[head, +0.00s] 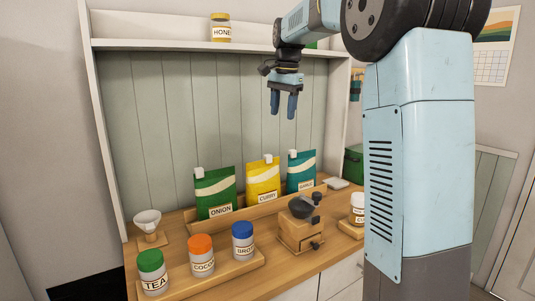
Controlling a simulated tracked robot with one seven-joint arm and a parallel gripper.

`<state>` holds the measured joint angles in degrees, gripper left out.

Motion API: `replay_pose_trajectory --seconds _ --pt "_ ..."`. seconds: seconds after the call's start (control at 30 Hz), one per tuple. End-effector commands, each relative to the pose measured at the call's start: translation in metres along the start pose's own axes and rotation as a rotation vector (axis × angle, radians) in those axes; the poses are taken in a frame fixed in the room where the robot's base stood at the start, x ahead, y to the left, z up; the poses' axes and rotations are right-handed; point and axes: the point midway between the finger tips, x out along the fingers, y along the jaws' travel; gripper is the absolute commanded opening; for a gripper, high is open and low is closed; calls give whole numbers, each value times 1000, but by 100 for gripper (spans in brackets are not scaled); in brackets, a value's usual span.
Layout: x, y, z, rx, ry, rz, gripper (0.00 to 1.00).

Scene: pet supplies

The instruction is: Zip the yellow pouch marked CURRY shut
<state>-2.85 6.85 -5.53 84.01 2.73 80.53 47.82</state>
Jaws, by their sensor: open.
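The yellow pouch (263,181) marked CURRY stands upright in a wooden rack on the counter, between a green pouch (215,192) marked ONION and a teal pouch (301,172) whose label is too small to read surely. A white slider tab (268,157) sits at the top edge of the yellow pouch, near its middle to right side. How far its seal is closed cannot be made out. My gripper (283,112) is open and empty, pointing down, well above the pouches and apart from them.
Jars marked TEA (152,273), COCOA (202,256) and a blue-lidded one (243,241) stand on a wooden tray in front. A wooden grinder (302,226) stands before the pouches at right. A honey jar (220,27) sits on the shelf above. Air above the pouches is clear.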

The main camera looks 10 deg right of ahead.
Motion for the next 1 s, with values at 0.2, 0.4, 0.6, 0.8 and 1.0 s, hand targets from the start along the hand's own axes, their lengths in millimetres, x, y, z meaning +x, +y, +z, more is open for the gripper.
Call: replay_pose_trajectory --seconds 0.2,0.4,0.6,0.8,1.0 --pt "24 -52 -41 161 -29 61 51" --pt "48 -88 -66 285 -44 112 51" --pt "63 -107 -77 357 -47 142 51" --pt "73 -110 -79 374 -49 150 51" --pt "101 -106 -76 373 -50 152 51"
